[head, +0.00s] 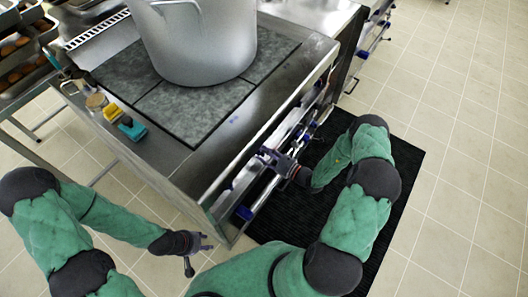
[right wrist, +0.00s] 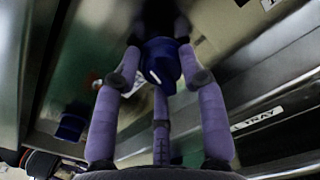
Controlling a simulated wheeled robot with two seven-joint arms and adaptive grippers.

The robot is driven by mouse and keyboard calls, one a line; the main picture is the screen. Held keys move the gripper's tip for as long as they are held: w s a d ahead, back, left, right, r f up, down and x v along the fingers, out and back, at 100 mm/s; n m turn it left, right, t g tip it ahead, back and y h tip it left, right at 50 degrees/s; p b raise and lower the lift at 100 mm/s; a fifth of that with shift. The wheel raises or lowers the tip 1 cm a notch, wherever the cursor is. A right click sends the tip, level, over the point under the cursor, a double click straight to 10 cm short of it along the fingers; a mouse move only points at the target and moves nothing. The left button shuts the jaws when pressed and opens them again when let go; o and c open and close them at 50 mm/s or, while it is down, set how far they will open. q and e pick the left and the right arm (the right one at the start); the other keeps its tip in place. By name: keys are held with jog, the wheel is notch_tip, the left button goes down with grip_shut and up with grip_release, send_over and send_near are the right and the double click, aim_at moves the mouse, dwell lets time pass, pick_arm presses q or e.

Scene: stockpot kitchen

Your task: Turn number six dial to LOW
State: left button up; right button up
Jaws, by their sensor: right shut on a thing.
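My right gripper (head: 275,158) is at the front face of the steel stove (head: 165,165). In the right wrist view its purple-grey fingers (right wrist: 160,85) are shut around a blue dial (right wrist: 160,60). The dial's number and markings are not readable, so I cannot tell its setting. Another blue dial (right wrist: 72,127) shows apart from the fingers at lower left, and a blue dial (head: 243,212) shows at the near end of the stove front in the head view. My left gripper (head: 198,252) is empty, low beside the stove's near corner, with its fingers spread.
A large grey stockpot (head: 200,40) stands on the dark cooktop (head: 180,105). Small yellow and teal items (head: 132,128) lie at the stove's left edge. A label reading "TRAY" (right wrist: 256,120) is on the front. A black mat (head: 395,210) lies on the tiled floor.

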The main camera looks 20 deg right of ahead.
jog(key=m, duration=0.1)
jog(key=m+p, duration=0.1)
jog(key=m, duration=0.2)
jog(key=shift+w+d+r+m, duration=0.2)
jog(key=shift+w+d+m, duration=0.05)
jog(key=shift+d+m, duration=0.05)
jog(key=m+p, duration=0.1)
jog(key=m, duration=0.3)
jog(key=shift+d+m, duration=0.1)
jog(key=shift+m, duration=0.2)
jog(key=m, duration=0.5)
jog(key=shift+f+p, duration=0.15)
jog(key=shift+p, duration=0.25)
jog(key=shift+f+m, duration=0.15)
jog(key=shift+m, duration=2.05)
jog(key=shift+f, duration=0.1)
jog(key=o, duration=1.1)
jog(key=shift+c, duration=0.2)
jog(key=shift+o, duration=0.3)
jog(key=shift+s, duration=0.1)
